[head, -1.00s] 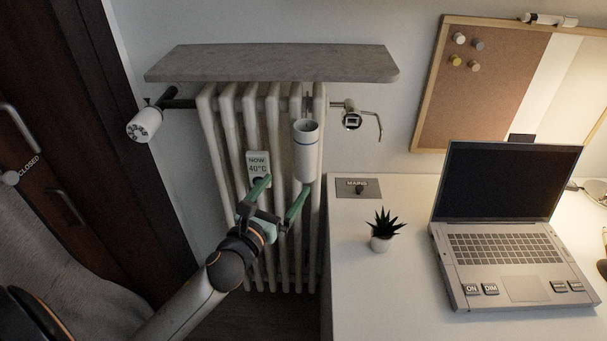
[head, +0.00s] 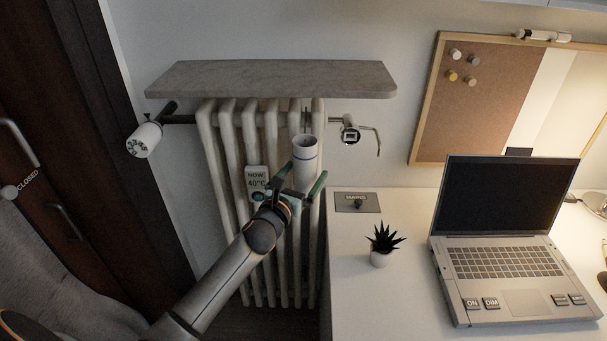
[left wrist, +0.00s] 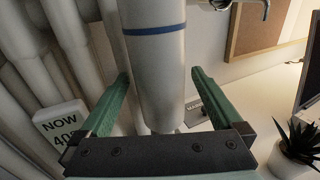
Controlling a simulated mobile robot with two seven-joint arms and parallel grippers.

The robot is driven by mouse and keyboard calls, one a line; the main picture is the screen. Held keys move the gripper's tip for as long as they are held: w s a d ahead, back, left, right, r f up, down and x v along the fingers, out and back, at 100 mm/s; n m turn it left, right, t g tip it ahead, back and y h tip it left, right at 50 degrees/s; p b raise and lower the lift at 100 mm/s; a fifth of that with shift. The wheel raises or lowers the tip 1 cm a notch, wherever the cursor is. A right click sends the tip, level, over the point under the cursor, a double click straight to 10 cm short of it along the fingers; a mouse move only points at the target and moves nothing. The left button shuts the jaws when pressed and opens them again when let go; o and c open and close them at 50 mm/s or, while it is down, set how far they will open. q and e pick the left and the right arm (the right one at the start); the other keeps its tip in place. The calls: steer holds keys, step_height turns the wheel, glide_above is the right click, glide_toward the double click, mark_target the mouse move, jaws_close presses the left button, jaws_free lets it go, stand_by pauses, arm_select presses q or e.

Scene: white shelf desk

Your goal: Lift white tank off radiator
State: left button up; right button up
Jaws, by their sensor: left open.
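The white tank (head: 305,157) is an upright cylinder with a thin blue band near its top. It hangs on the front of the cream radiator (head: 233,145), at its right end. My left gripper (head: 297,187) is open, with its green fingers at the tank's lower part. In the left wrist view the tank (left wrist: 155,75) stands between the two fingers, with gaps showing beside it, so the fingers look apart from it. How the tank is hung is hidden. My right gripper is not in view.
A stone shelf (head: 270,78) juts out above the radiator. A display tag (head: 256,177) sits left of the tank and a valve (head: 349,134) to its upper right. The desk (head: 350,280) on the right holds a small plant (head: 381,248) and a laptop (head: 505,240).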

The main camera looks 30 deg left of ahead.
arm_select(q)
steer(key=shift+c, duration=0.2)
steer(key=shift+r, duration=0.1)
jaws_close()
stand_by(0.5)
